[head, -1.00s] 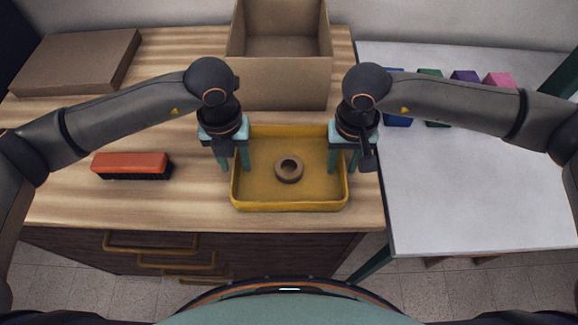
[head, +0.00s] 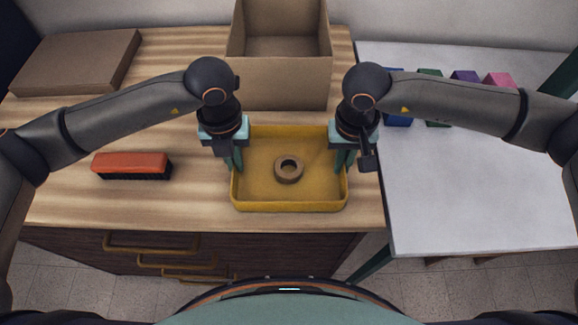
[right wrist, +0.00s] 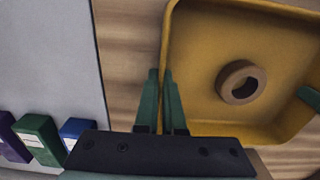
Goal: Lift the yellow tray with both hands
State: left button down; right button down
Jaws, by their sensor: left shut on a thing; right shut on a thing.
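The yellow tray (head: 290,207) sits on the wooden counter, and a brown ring (head: 288,169) lies inside it. My left gripper (head: 234,165) is shut on the tray's left wall. My right gripper (head: 344,164) is shut on the tray's right wall. In the right wrist view the right gripper's fingers (right wrist: 162,105) stand on both sides of the tray wall (right wrist: 170,45). The ring (right wrist: 241,82) and the tip of a left gripper finger also show there. The tray looks level and I see no clear gap under it.
An open cardboard box (head: 280,80) stands behind the tray. A red brush (head: 132,166) lies to the left, and a flat cardboard box (head: 78,60) is at the back left. A white table (head: 480,190) on the right has several coloured blocks at its back. The counter's front edge is close to the tray.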

pick_arm(q)
jog(key=shift+r, duration=0.15)
pick_arm(e)
jog(key=shift+r, duration=0.15)
dwell(0.6)
